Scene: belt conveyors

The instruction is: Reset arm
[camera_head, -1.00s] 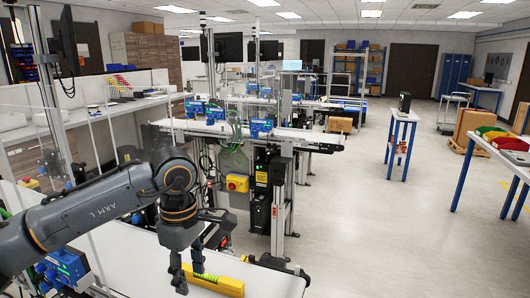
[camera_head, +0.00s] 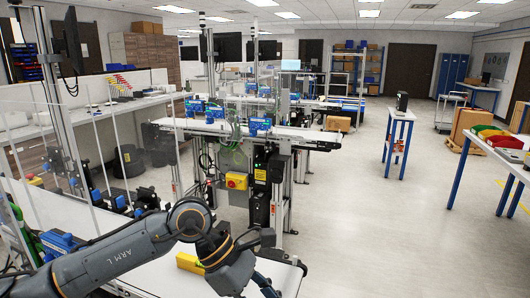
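My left arm comes in from the lower left over a white conveyor belt (camera_head: 152,278). My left gripper (camera_head: 266,262) is at the bottom centre, near the belt's right end. Its two dark fingers look spread apart, with nothing seen between them. A yellow block-like object (camera_head: 190,263) with a small green part lies on the belt, left of the gripper. My wrist hides its right part. My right arm and gripper do not show.
A line of conveyors (camera_head: 290,136) with posts runs behind. A yellow switch box (camera_head: 236,181) hangs on the nearest frame. A blue-legged table (camera_head: 401,114) stands to the right. Clear floor (camera_head: 370,235) lies between it and the belt.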

